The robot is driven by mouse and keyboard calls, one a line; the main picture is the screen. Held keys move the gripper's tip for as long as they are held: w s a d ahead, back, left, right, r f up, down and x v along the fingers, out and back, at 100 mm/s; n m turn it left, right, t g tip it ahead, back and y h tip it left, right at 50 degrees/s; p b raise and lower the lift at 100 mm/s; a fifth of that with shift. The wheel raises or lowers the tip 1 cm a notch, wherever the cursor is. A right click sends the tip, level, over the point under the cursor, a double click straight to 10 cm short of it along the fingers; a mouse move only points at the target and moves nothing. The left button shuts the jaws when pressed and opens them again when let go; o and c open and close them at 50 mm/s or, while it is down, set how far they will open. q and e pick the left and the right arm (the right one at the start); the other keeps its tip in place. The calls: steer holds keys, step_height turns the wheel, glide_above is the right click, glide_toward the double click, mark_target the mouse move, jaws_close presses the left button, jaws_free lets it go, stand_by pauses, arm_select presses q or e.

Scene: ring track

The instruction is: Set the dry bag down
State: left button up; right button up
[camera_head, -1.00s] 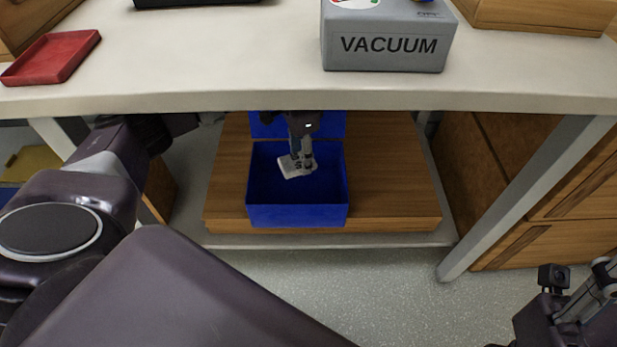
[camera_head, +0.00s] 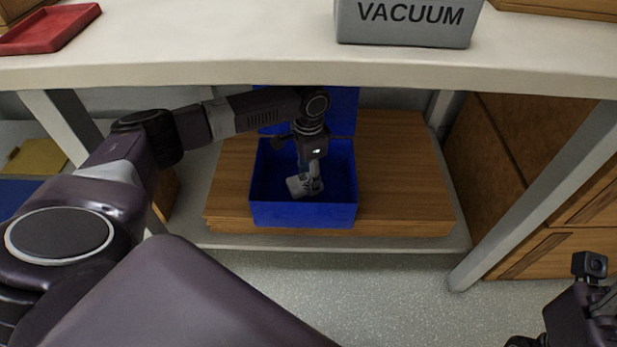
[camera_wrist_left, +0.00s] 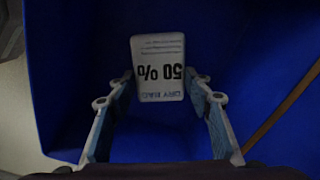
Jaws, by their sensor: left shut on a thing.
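The dry bag (camera_wrist_left: 160,62) is a small white packet with "50%" and "DRY BAG" printed on it, upside down in the left wrist view. In the head view the dry bag (camera_head: 294,187) shows pale at the tips of my left gripper (camera_head: 311,184). My left gripper is shut on the dry bag, and its fingers (camera_wrist_left: 160,92) stand on either side of it. Both are inside the blue box (camera_head: 304,215), whose lid stands open at the back. I cannot tell whether the bag touches the box floor. My right gripper (camera_head: 606,308) is partly visible at the lower right.
The blue box stands on a wooden board (camera_head: 405,190) on a low shelf under the white table (camera_head: 220,68). The table edge is above my left arm. A grey VACUUM box (camera_head: 408,28) and a red tray (camera_head: 48,30) are on top.

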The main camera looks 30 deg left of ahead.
arm_select(q)
steer(key=shift+f+p, duration=0.4)
steer(key=shift+f, duration=0.05)
steer(key=shift+f, duration=0.2)
steer(key=o, duration=1.2)
steer(key=shift+o, duration=0.2)
steer(key=shift+r, duration=0.1)
steer(key=shift+r+b, duration=0.2)
steer(key=shift+b, duration=0.15)
step_height(320, 180, up, 8)
steer(key=p, duration=0.4)
steer(key=shift+r, duration=0.1)
